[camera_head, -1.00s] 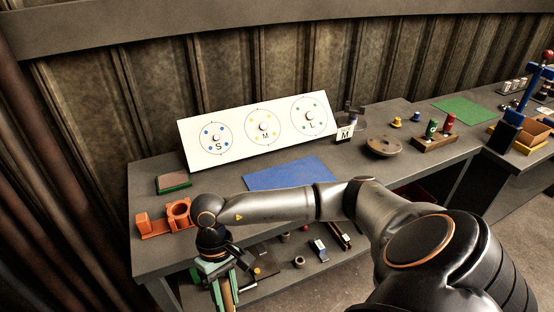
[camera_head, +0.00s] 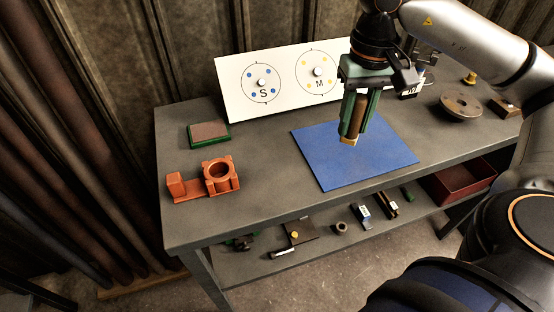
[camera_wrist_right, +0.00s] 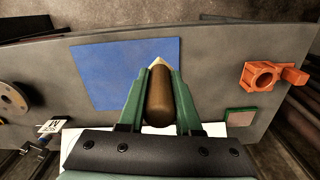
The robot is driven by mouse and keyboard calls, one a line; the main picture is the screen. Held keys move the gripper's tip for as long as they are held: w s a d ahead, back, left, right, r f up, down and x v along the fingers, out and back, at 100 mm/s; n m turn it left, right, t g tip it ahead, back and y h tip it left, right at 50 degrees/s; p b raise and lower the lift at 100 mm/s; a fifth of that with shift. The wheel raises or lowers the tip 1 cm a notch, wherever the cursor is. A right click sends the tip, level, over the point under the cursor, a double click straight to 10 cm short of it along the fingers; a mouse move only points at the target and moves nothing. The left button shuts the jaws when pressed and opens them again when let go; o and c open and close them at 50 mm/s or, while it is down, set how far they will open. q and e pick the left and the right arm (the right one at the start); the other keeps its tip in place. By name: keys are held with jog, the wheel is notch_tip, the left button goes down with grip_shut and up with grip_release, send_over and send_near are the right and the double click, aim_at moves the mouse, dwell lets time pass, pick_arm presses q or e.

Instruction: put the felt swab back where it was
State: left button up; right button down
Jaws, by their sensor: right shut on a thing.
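My right gripper (camera_head: 353,128) is shut on the felt swab (camera_head: 357,114), a brown cylinder with a pale tapered tip pointing down. The swab hangs upright over the blue mat (camera_head: 318,157); whether its tip touches the mat I cannot tell. In the right wrist view the swab (camera_wrist_right: 159,98) sits between the green fingers (camera_wrist_right: 160,85), with its pale tip toward the blue mat (camera_wrist_right: 108,73). An orange holder (camera_head: 221,177) with an open ring and a block stands at the bench's left; its ring looks empty. My left gripper is not in view.
A white board (camera_head: 236,104) with S and M circles leans behind the mat. A green-edged pad (camera_head: 208,134) lies behind the orange holder. A round disc (camera_head: 461,104) is at the right.

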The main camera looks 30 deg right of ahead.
jog(key=w+a+f+p, duration=0.1)
jog(key=w+a+f, duration=0.2)
jog(key=a+f, duration=0.1)
jog(key=w+a+f+p, duration=0.1)
jog(key=w+a+f, duration=0.2)
jog(key=w+a, duration=0.1)
jog(key=shift+w+a+f, duration=0.2)
jog(key=shift+f, duration=0.15)
jog(key=shift+w+a+f, duration=0.35)
jog(key=shift+f, duration=0.2)
notch_tip(320, 180, down, 3)
jog(key=shift+w+a+f+p, duration=0.1)
jog(key=shift+p, duration=0.55)
jog(key=shift+f, duration=0.2)
jog(key=shift+f+b, duration=0.2)
jog(key=shift+b, duration=0.1)
jog(key=c, duration=0.6)
grip_release()
